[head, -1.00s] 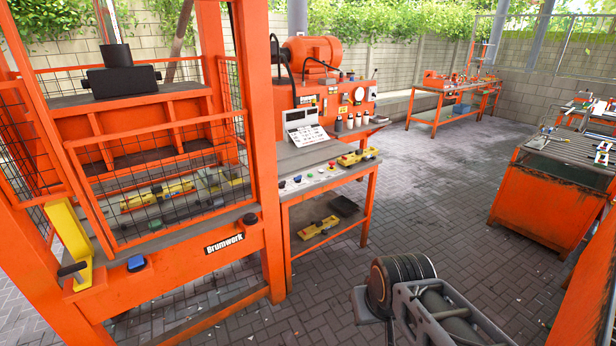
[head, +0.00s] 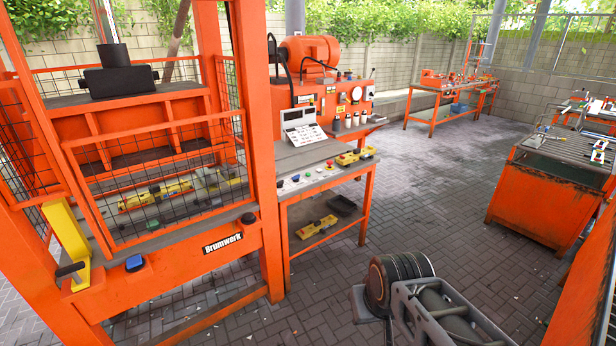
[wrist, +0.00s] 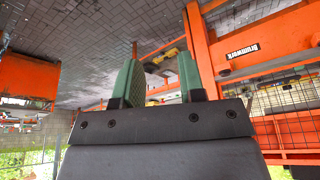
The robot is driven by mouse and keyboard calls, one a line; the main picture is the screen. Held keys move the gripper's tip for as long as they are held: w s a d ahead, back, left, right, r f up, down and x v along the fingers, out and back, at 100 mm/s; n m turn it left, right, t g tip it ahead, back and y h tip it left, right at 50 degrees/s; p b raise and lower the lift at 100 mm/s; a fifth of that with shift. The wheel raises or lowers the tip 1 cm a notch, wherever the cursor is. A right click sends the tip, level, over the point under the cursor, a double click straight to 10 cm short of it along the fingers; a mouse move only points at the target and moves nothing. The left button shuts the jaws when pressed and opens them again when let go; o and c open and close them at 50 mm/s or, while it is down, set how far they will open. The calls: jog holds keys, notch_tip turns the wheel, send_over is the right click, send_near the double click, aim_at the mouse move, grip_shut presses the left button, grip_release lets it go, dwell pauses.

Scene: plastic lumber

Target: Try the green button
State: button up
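A red button (head: 330,163) sits farther right in the same row. My gripper (wrist: 158,62) shows in the wrist view with two green-padded fingers apart and nothing between them. It is away from the table, touching nothing visible. I cannot pick out the green button in the wrist view.
A caged orange press (head: 160,235) stands left of the control table. Yellow tools (head: 354,157) lie on the table's right end and lower shelf. An orange workbench (head: 545,195) is at the right. Paved floor (head: 430,190) is clear between them.

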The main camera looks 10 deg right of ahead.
grip_shut()
dwell(1.4)
